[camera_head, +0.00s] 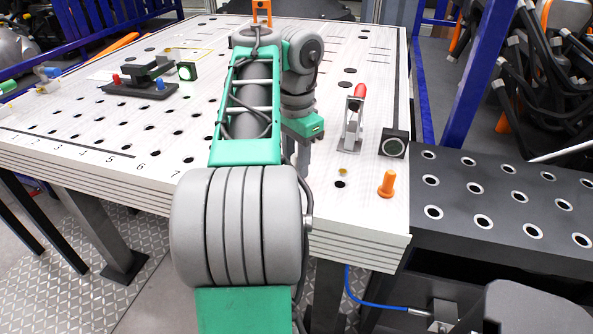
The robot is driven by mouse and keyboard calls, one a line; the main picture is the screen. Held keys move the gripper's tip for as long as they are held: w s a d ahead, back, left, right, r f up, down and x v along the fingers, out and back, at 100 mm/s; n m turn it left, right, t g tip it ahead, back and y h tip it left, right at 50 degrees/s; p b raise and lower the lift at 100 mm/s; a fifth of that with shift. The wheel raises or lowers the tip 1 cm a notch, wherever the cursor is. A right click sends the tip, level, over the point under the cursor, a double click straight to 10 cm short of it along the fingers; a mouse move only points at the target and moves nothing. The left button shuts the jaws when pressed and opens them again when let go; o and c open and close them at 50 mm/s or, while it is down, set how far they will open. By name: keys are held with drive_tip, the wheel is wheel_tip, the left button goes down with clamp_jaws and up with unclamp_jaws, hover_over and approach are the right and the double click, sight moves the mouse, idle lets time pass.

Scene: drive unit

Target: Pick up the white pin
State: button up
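I cannot make out a white pin in this view; my arm hides part of the table. An orange pin (388,184) stands upright near the right front corner of the white perforated table (190,115). My gripper (303,160) points down over the right part of the table, left of the orange pin and apart from it. It is largely hidden behind my arm, so its opening and anything between its fingers cannot be seen.
A red-handled toggle clamp (353,118) and a black block with a round face (394,143) stand right of my gripper. A black fixture (140,82) sits at the table's left. A dark perforated bench (500,190) adjoins on the right. The front left tabletop is mostly clear.

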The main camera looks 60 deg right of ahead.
clamp_jaws()
idle(0.5)
